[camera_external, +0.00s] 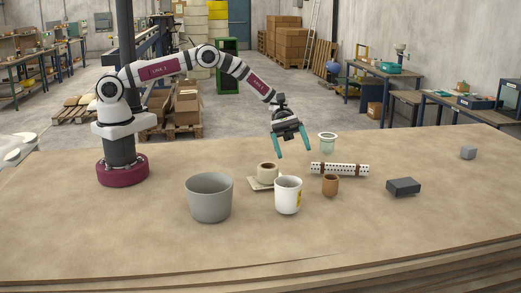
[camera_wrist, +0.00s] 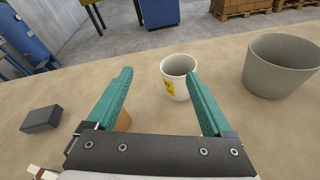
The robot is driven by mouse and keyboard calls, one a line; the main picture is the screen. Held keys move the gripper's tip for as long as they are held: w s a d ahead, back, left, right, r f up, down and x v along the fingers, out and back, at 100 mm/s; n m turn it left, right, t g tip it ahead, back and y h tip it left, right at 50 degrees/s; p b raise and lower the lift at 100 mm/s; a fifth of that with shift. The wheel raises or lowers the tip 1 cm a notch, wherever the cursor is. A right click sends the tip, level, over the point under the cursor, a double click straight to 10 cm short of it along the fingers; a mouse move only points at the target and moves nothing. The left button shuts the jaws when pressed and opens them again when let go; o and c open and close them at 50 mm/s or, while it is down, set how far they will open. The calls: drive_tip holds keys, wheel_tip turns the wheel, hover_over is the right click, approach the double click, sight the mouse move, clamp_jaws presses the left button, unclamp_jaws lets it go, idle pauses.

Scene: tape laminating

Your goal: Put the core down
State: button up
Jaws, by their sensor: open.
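My gripper (camera_external: 293,152) is open, with teal fingers pointing down above the table and nothing visible between them; the fingers also show in the wrist view (camera_wrist: 158,76). A white perforated tube (camera_external: 340,169), which may be the core, lies sideways on two brown supports, right of my gripper. A short tan cylinder (camera_external: 267,171) sits upright on a pale square plate (camera_external: 255,184), below and left of my gripper. I cannot tell for certain which one is the core. In the wrist view the left finger partly hides a brown cup (camera_wrist: 123,121).
A grey bucket (camera_external: 210,198) and a white mug (camera_external: 288,196) stand near the front. The brown cup (camera_external: 330,186), a pale green glass (camera_external: 327,143), a dark block (camera_external: 403,187) and a grey cube (camera_external: 468,152) stand to the right. The table's front right is clear.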

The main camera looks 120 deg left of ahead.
drive_tip(key=s+d+r+m+g+y, duration=0.2)
drive_tip(key=s+d+r+m+g, duration=0.4)
drive_tip(key=d, duration=0.4)
drive_tip(key=s+d+r+m+g+y, duration=0.2)
drive_tip(key=s+d+r+m+g, duration=0.2)
drive_tip(key=s+d+r+m, duration=0.5)
drive_tip(key=s+f+m+y, duration=0.1)
drive_tip(key=s+m+y, duration=0.3)
drive_tip(key=s+m, duration=0.3)
drive_tip(key=s+f+m+y, duration=0.2)
drive_tip(key=s+m+y, duration=0.2)
drive_tip(key=s, duration=1)
drive_tip(key=m, duration=0.2)
drive_tip(key=shift+f+m+y, duration=0.3)
drive_tip(key=shift+m+y, duration=0.1)
drive_tip(key=shift+d, duration=0.1)
